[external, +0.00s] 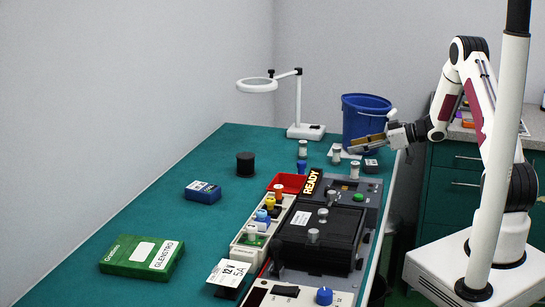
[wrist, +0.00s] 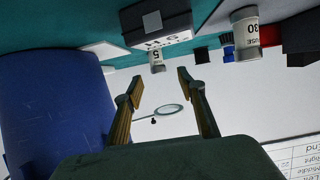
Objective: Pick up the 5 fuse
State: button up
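The 5 fuse (wrist: 156,62) is a small pale cylinder with a dark "5". In the wrist view it shows upside down, just beyond the gap between my fingertips. My gripper (wrist: 162,86) is open and empty, with the fingers apart on either side of the line to the fuse.
A blue bucket (external: 366,118) stands just behind my gripper. A small dark labelled box (external: 371,166) and a 30 fuse (wrist: 245,35) are close by. A magnifier lamp (external: 299,105) stands behind. The test panel (external: 320,235) fills the front; table at left is mostly clear.

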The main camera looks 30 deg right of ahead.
aim_at(337, 151)
jog(key=shift+x, duration=1.3)
jog(key=shift+x, duration=2.6)
jog(key=shift+d+f, duration=0.15)
jog(key=shift+d, duration=0.05)
jog(key=shift+c, duration=0.5)
grip_shut()
